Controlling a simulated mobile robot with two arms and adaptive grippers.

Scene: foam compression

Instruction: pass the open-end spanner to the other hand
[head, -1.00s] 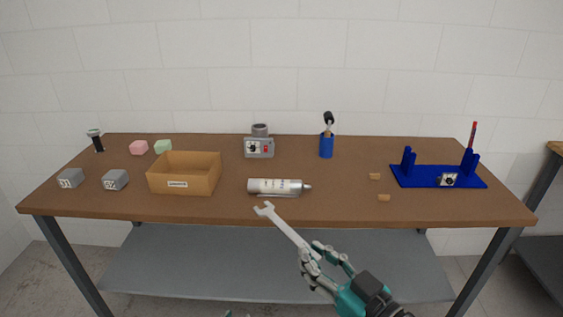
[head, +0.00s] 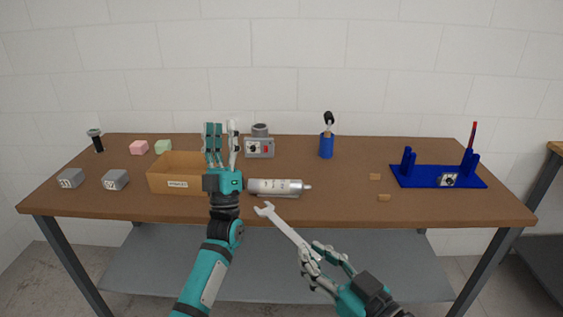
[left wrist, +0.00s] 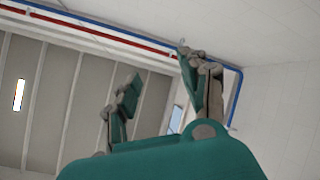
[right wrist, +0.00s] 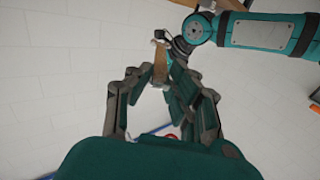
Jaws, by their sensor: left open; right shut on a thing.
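The grey open-end spanner (head: 286,230) shows in the head view in front of the table's front edge, its open jaw up and to the left. My right gripper (head: 318,256) is shut on its lower end. My left gripper (head: 222,136) is open and empty, fingers up, in front of the cardboard box, left of the spanner's jaw and apart from it. In the left wrist view the left gripper's fingers (left wrist: 160,68) are spread with nothing between them. In the right wrist view the right gripper's fingers (right wrist: 158,85) show, with my left arm beyond; the spanner is hard to make out there.
On the table (head: 340,205) stand a cardboard box (head: 165,180), a silver bottle (head: 273,186) lying down, a grey device (head: 258,148), a blue cup (head: 326,146) and a blue stand (head: 420,180). Grey blocks (head: 115,180) lie at the left. The table front right of the bottle is mostly clear.

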